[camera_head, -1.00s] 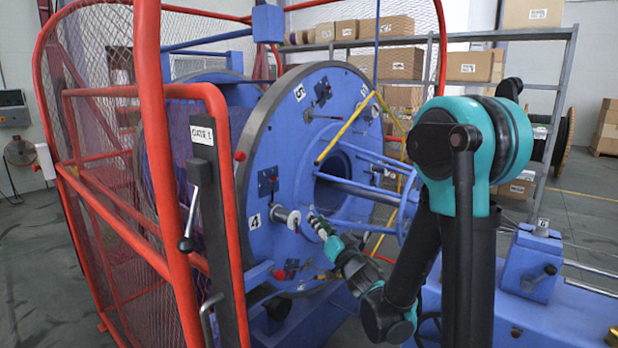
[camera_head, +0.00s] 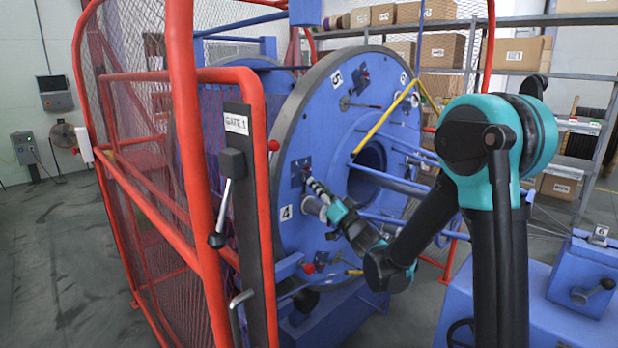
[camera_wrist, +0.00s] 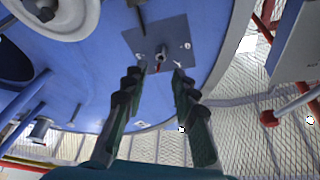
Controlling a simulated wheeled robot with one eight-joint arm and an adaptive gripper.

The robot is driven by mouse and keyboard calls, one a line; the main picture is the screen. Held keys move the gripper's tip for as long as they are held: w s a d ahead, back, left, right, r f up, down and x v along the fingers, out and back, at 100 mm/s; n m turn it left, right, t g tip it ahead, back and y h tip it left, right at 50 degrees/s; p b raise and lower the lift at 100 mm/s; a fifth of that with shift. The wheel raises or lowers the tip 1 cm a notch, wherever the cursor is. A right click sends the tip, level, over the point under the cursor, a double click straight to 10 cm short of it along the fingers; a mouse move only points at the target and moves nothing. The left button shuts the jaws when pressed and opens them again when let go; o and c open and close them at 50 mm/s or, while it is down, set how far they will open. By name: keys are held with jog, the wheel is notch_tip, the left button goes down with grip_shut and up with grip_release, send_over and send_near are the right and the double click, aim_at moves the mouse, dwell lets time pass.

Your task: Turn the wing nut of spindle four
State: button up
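The blue disc (camera_head: 345,120) carries a "4" label (camera_head: 286,212) at its lower left. In the wrist view this plate (camera_wrist: 160,40) bears a small central metal fitting (camera_wrist: 162,52) with a red part; I cannot tell if this is the wing nut. My gripper (camera_head: 312,182) is at the plate. In the wrist view its fingers (camera_wrist: 160,72) are apart, with the fitting just beyond and between the tips. Contact cannot be told.
A yellow bar (camera_head: 385,125) and blue tubes (camera_head: 400,220) are right of my gripper. Shelves with boxes (camera_head: 430,48) stand behind.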

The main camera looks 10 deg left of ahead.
aim_at(305, 173)
jog(key=x, duration=0.5)
jog(key=shift+w+a+r, duration=0.15)
jog(key=shift+w+a, duration=0.05)
jog(key=shift+a, duration=0.05)
jog(key=shift+c, duration=0.2)
grip_shut()
